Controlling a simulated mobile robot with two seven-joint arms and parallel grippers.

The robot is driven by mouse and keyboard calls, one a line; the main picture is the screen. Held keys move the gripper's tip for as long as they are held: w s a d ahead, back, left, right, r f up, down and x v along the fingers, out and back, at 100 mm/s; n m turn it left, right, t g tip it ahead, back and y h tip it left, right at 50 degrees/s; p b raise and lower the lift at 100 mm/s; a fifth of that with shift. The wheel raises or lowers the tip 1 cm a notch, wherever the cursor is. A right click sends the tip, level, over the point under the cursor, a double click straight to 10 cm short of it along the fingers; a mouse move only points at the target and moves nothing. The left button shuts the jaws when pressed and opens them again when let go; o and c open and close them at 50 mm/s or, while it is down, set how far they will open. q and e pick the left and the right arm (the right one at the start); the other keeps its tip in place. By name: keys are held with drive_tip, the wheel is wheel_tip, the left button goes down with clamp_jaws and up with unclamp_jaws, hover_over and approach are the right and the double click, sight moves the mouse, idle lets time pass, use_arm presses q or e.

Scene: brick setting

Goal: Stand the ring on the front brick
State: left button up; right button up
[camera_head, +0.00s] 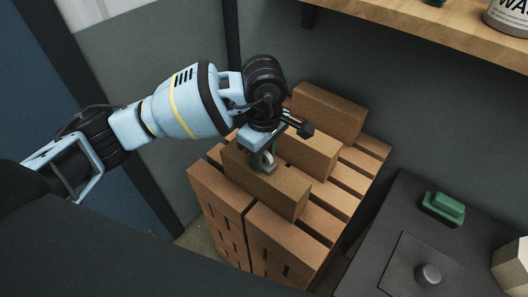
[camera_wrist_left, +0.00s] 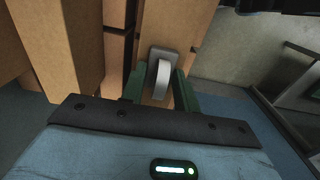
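The front brick (camera_head: 264,182) is a long brown block lying on top of the brown stack, nearest the camera. My left gripper (camera_head: 262,163) points down over its top, with green fingers. A small pale grey ring (camera_head: 269,167) is at the fingertips. In the left wrist view the ring (camera_wrist_left: 162,79) shows nearly edge-on between the two green fingers (camera_wrist_left: 161,87), with a grey square piece (camera_wrist_left: 165,52) at its far end, against the brown brick. I cannot tell whether the fingers press on it or whether it rests on the brick. My right gripper is not in view.
Two more brown bricks stand behind, a middle one (camera_head: 314,150) and a rear one (camera_head: 329,112), on the slatted brown stack (camera_head: 330,197). A dark cabinet (camera_head: 385,235) with a green object (camera_head: 443,208) is at the right. A wooden shelf (camera_head: 430,35) overhangs at upper right.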

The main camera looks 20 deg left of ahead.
use_arm(q)
drive_tip(key=o, duration=0.4)
wheel_tip(320, 180, up, 12)
drive_tip(key=shift+r, duration=0.15)
idle(0.4)
